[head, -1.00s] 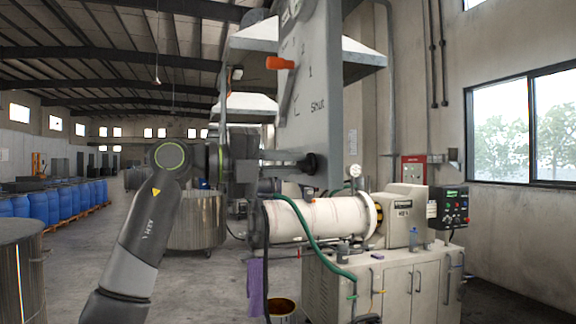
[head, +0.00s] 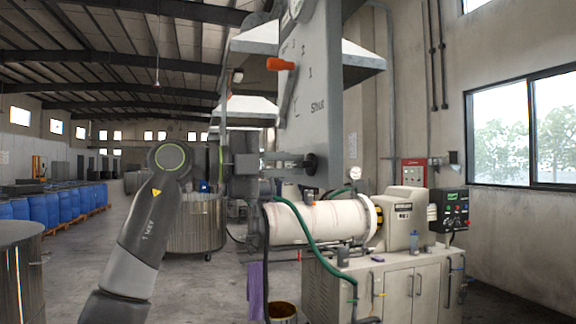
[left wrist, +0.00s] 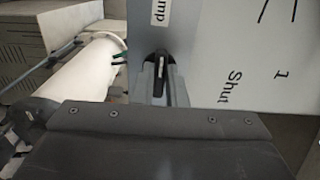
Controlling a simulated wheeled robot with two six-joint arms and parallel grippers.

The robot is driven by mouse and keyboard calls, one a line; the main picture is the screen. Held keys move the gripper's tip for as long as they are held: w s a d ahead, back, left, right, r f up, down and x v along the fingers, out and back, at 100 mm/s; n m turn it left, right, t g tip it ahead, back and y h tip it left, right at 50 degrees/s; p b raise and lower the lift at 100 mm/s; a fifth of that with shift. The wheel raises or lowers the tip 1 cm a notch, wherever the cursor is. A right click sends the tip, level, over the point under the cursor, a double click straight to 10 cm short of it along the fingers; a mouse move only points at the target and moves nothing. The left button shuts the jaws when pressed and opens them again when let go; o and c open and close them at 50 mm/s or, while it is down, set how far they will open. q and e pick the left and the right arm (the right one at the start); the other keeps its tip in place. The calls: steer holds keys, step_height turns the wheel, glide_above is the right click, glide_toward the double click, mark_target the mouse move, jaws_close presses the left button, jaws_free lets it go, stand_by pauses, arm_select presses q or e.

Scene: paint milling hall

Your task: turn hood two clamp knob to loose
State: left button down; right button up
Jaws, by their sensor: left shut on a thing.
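The black clamp knob (head: 311,163) sits at the lower edge of the grey hood panel (head: 322,60). In the left wrist view the knob (left wrist: 158,75) shows a pale pointer line, beside a label of which only "mp" is readable. My left gripper (head: 300,163) is shut on the knob; its fingers partly hide it. The gripper (left wrist: 154,88) also shows in the left wrist view. The knob's position marks are hidden or too small to read. My right gripper is not in view.
An orange-handled lever (head: 280,64) is on the panel above the knob, with a scale marked "Shut". Below are a white mill cylinder (head: 318,220), a green hose (head: 300,232) and a cabinet (head: 398,285). A steel vat (head: 185,225) stands behind my arm.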

arm_select(q)
steer(key=c, duration=1.5)
jaws_free()
steer(key=shift+o, duration=0.2)
steer(key=shift+a, duration=0.15)
steer(key=shift+a+f, duration=0.1)
steer(key=shift+a, duration=0.25)
steer(key=b+v, duration=0.5)
steer(key=v, duration=1.1)
steer(key=shift+s+a, duration=0.15)
steer(key=shift+a, duration=0.1)
